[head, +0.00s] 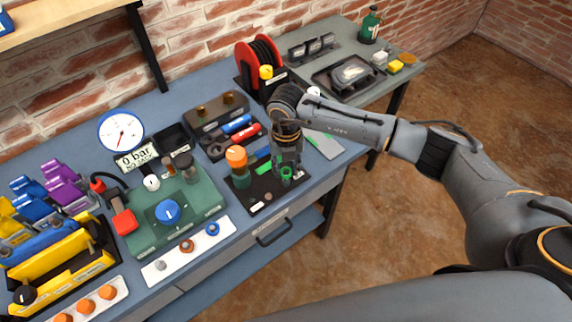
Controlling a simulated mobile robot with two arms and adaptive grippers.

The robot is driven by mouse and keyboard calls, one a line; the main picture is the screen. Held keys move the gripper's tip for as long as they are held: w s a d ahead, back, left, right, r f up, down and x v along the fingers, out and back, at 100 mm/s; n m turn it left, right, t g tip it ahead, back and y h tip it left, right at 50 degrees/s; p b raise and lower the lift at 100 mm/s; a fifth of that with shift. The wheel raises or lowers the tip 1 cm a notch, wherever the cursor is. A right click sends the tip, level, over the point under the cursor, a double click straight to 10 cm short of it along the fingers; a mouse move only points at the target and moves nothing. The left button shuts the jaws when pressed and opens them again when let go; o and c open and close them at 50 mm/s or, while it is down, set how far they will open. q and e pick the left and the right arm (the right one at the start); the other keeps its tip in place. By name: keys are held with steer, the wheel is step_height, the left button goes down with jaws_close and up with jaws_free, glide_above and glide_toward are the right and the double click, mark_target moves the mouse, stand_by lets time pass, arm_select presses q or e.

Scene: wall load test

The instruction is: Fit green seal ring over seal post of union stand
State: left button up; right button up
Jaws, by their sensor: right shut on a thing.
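My right gripper (287,163) points down over the black board (262,204) near the bench's front edge, shut on a small green thing. That green ring-like piece (286,173) shows just under the fingertips, at a short dark green upright on the board. I take it for the seal ring at the seal post, but the fingers partly cover it, and I cannot tell whether it is around the post or just above it. An orange-capped green fitting (237,158) stands on the board's left. My left gripper is not in view.
A green panel (175,222) with a blue knob and a gauge (121,133) stands left of the board. A white strip (188,248) with small rings lies in front. A tool tray (218,140) and a red reel (258,62) stand behind.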

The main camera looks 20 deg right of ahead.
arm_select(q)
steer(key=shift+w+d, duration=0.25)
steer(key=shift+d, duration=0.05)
arm_select(e)
steer(key=shift+r, duration=0.1)
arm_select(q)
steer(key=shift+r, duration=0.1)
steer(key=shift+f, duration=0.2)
arm_select(e)
steer(key=shift+f, duration=0.2)
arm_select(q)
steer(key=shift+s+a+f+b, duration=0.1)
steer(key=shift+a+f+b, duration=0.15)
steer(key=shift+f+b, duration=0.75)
arm_select(e)
steer(key=shift+f, duration=1.15)
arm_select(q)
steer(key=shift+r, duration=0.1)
arm_select(e)
steer(key=o, duration=0.8)
steer(key=shift+o, duration=0.2)
steer(key=shift+o, duration=1.4)
